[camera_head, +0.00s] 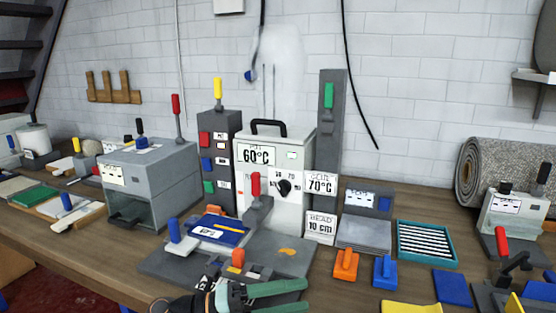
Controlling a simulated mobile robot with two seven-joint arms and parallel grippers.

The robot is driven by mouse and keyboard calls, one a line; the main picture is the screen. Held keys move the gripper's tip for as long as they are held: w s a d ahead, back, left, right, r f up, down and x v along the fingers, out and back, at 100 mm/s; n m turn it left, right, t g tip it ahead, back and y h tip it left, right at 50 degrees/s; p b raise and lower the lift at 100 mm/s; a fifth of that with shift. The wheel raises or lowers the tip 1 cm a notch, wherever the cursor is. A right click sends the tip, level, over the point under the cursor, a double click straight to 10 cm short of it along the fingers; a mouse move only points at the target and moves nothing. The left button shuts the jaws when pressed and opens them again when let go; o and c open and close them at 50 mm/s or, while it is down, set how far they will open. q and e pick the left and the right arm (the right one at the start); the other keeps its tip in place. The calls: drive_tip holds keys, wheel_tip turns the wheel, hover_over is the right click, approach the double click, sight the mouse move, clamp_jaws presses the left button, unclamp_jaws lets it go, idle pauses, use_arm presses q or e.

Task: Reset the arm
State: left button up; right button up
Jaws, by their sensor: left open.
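My left gripper (300,297) is at the bottom centre. Its two green fingers point right and stand apart, with nothing seen between them. Its wrist is dark and partly cut off by the lower edge. It is in front of the grey base plate (285,245) of the central station, which carries a blue pad (222,232) and a red-handled lever (256,190). Whether the gripper touches the plate cannot be told. My right gripper is out of view.
A white 60°C box (278,155) stands behind the plate, with a grey box (150,175) to its left. Orange (345,265) and blue (384,272) handled blocks lie right of the gripper, near a teal tray (400,240). A rolled rug (500,165) lies at the right.

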use_arm(q)
drive_tip(key=a+f+n+t+y+p, duration=0.2)
drive_tip(key=a+f+n+t+y, duration=0.4)
drive_tip(key=n, duration=0.6)
drive_tip(key=a+f+n+t+y+p, duration=0.1)
drive_tip(key=a+f+n+t+y, duration=0.2)
drive_tip(key=f+n+t, duration=0.6)
drive_tip(key=s+a+f+n+g+y+p, duration=0.1)
drive_tip(key=s+a+f+n+g+y, duration=0.2)
drive_tip(key=s, duration=0.6)
drive_tip(key=s+a+f+n+g+y+p, duration=0.1)
drive_tip(key=s+a+f+n+g+y, duration=0.3)
drive_tip(key=s+a+f+n, duration=0.3)
wheel_tip(320, 180, down, 5)
drive_tip(key=shift+s+f+n+g+y, duration=0.1)
drive_tip(key=shift+s+n+g+y, duration=0.2)
drive_tip(key=shift+s+n+g, duration=0.8)
